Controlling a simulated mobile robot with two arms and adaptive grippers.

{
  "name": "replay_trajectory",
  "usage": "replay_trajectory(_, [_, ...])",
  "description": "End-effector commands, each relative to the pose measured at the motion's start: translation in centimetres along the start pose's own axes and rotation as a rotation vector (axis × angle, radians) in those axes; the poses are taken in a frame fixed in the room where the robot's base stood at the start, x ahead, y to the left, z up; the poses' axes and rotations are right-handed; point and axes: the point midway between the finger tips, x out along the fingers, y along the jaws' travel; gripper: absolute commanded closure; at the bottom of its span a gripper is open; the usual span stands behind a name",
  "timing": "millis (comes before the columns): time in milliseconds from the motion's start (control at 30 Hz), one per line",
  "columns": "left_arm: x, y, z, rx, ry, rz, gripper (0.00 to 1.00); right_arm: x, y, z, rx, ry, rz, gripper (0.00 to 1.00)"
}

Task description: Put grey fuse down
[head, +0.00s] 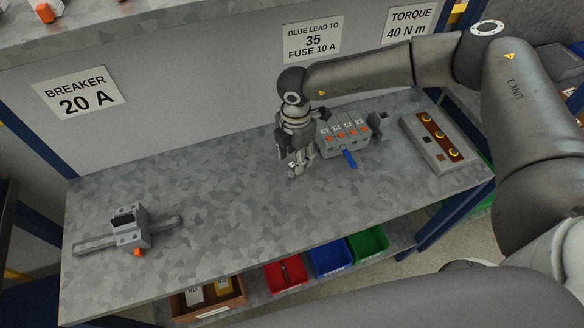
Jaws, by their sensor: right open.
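My right gripper (298,168) points down just above the metal bench top (235,205), left of a grey block with several orange parts (345,132). Its jaws are open. I cannot clearly make out a grey fuse; light grey shapes at the fingertips may be only the fingers. A small grey piece (383,118) stands right of the block, and I cannot tell what it is. My left gripper is not in view.
A blue-handled part (349,158) sits at the block's front. A breaker on a rail (130,229) stands at left, a box with yellow-ringed parts (436,142) at right. Red (286,275), blue (330,257) and green (369,244) bins sit below. The bench middle is clear.

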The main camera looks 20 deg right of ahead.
Motion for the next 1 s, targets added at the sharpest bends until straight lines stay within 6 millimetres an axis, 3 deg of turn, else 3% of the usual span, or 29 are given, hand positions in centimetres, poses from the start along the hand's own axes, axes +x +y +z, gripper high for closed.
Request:
replay_trajectory(200, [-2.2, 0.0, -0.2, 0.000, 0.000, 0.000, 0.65, 2.4, 0.2, -0.9, -0.002, 0.000, -0.005, 0.56])
replay_trajectory(333, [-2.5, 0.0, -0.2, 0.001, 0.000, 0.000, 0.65, 4.3, 0.2, -0.9, 0.000, 0.002, -0.004, 0.56])
replay_trajectory(633, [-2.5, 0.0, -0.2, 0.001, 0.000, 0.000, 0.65, 5.0, 0.3, -0.8, 0.000, 0.002, -0.001, 0.56])
replay_trajectory(1000, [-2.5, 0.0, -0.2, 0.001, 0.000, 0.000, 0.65, 5.0, 0.3, -0.8, 0.000, 0.002, -0.001, 1.00])
